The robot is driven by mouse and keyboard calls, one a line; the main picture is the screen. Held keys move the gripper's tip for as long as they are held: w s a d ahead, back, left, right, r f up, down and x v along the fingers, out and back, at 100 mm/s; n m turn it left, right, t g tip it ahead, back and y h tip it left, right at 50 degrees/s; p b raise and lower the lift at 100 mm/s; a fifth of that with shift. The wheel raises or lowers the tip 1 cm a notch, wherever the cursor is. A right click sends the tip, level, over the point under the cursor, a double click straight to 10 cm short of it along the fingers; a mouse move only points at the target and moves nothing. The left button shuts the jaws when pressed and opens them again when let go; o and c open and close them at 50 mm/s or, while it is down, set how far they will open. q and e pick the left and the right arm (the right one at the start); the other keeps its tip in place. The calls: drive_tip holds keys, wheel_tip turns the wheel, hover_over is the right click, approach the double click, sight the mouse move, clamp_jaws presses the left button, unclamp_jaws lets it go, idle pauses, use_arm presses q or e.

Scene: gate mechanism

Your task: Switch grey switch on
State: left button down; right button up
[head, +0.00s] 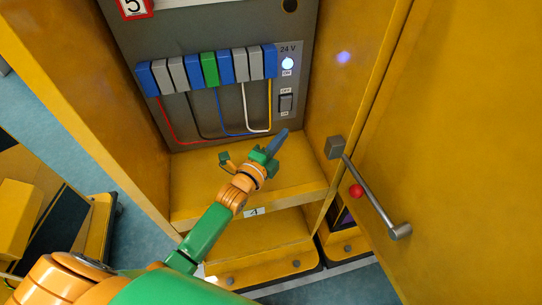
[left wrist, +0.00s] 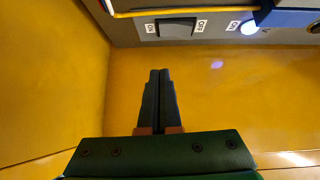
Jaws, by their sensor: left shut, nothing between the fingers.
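The grey switch (head: 286,103) is a small rocker on the grey panel inside the yellow cabinet, with OFF above it and ON below it. It also shows at the top of the left wrist view (left wrist: 176,28). I cannot tell which way the rocker is tilted. A round lamp (head: 288,63) above it, under "24 V", glows bluish white. My left gripper (head: 282,136) is shut and empty, its fingers pointing up towards the panel, just below the switch in the head view and apparently not touching it. My right gripper is not in view.
A row of blue, grey and green blocks (head: 210,70) with coloured wires is left of the switch. The cabinet's yellow side wall (head: 343,95) is close on the right. An open yellow door (head: 470,130) with a grey handle (head: 373,192) stands further right.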

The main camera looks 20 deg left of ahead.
use_arm(q)
drive_tip(key=s, duration=0.2)
drive_tip(key=s+a, duration=0.1)
drive_tip(key=s+f, duration=0.1)
drive_tip(key=s, duration=0.1)
drive_tip(key=shift+s+a, duration=0.3)
drive_tip(key=shift+a, duration=0.1)
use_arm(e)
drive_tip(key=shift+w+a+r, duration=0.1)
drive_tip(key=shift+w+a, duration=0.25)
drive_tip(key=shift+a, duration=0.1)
